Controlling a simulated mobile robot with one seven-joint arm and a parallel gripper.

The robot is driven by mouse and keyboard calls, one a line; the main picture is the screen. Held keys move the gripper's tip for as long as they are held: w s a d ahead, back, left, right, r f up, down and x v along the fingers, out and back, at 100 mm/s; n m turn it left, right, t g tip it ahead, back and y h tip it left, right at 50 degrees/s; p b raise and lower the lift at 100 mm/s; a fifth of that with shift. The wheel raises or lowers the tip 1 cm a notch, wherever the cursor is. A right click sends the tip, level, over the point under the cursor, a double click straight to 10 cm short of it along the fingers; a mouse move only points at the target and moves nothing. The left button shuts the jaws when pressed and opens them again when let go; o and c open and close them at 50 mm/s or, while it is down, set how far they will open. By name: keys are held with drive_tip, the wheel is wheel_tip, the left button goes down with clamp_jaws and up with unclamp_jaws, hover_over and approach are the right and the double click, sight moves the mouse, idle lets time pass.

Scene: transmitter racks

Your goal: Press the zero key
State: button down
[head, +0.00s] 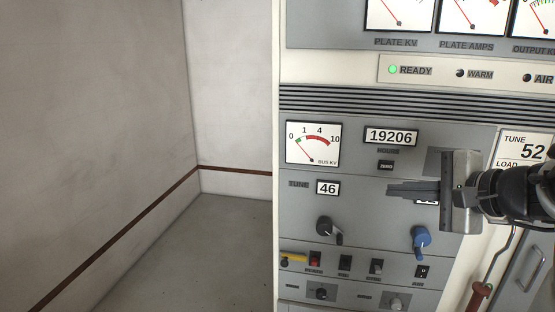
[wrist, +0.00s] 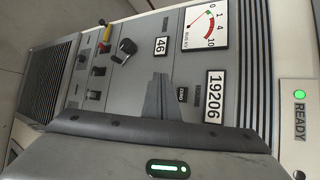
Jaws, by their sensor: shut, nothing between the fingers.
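The zero key (head: 386,165) is a small dark key with pale lettering on the grey panel, just under the hours counter (head: 391,136) that reads 19206. In the wrist view the key (wrist: 181,95) shows close beside my fingertips. My gripper (head: 390,190) reaches in from the right with its fingers shut and empty. In the head view the fingertips lie just below the key. In the wrist view the fingers (wrist: 160,80) point across the panel. I cannot tell how far the tips stand off the panel.
A bus KV meter (head: 313,142) and a tune counter reading 46 (head: 328,188) lie left. Below are a black crank knob (head: 325,228), a blue knob (head: 421,238) and several small switches. A green READY lamp (head: 392,70) is lit above. Open floor lies left of the rack.

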drive_tip(key=shift+w+d+p, duration=0.2)
drive_tip(key=shift+w+d, duration=0.2)
drive_tip(key=shift+w, duration=1)
drive_tip(key=shift+w+d+p, duration=0.15)
drive_tip(key=shift+w+d, duration=0.25)
drive_tip(key=shift+w, duration=0.95)
drive_tip(key=shift+w+d+p, duration=0.2)
drive_tip(key=shift+w+d, duration=0.2)
drive_tip(key=shift+w, duration=1)
drive_tip(key=shift+w, duration=0.1)
drive_tip(key=shift+w+d, duration=0.1)
drive_tip(key=shift+w, duration=0.2)
drive_tip(key=shift+w+d, duration=0.1)
drive_tip(key=shift+w, duration=0.3)
drive_tip(key=shift+s, duration=0.1)
drive_tip(key=shift+s+a+b, duration=0.2)
drive_tip(key=shift+s+b, duration=0.4)
drive_tip(key=shift+s, duration=0.1)
drive_tip(key=s, duration=0.2)
drive_tip(key=s+a+b, duration=0.1)
drive_tip(key=s, duration=0.1)
drive_tip(key=shift+s+a+b, duration=0.2)
drive_tip(key=shift+s+b, duration=0.1)
drive_tip(key=shift+s, duration=0.1)
